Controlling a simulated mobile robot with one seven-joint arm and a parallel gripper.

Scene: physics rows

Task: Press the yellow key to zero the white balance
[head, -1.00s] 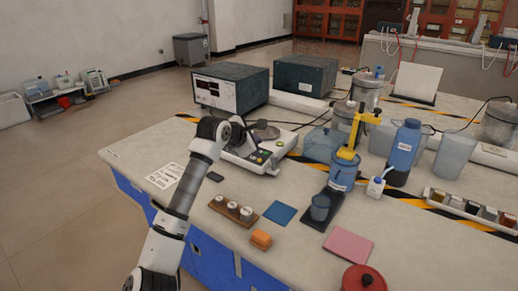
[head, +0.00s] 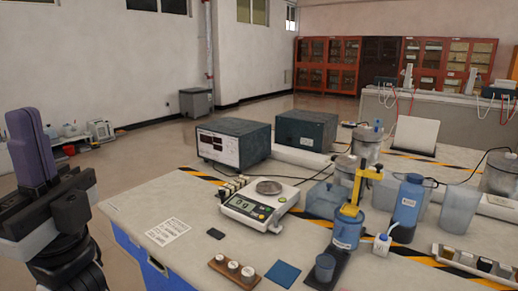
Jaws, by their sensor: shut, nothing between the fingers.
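The white balance (head: 286,206) stands on the bench with a round metal pan (head: 269,187) on top. Its front display (head: 240,204) is lit, but the digits are too small to read surely. A small yellow key (head: 267,209) shows on the front panel to the right of the display, beside a green one. Nothing covers the panel. Dark and purple parts of my arm fill the left edge of the head view, well apart from the balance. I cannot make out my gripper's fingers there.
Small weights (head: 228,188) stand behind the balance's left side. A wooden block with white-topped jars (head: 233,271), a dark pad (head: 215,234) and a blue mat (head: 283,274) lie in front. A yellow-topped blue vessel (head: 346,232) stands to the right.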

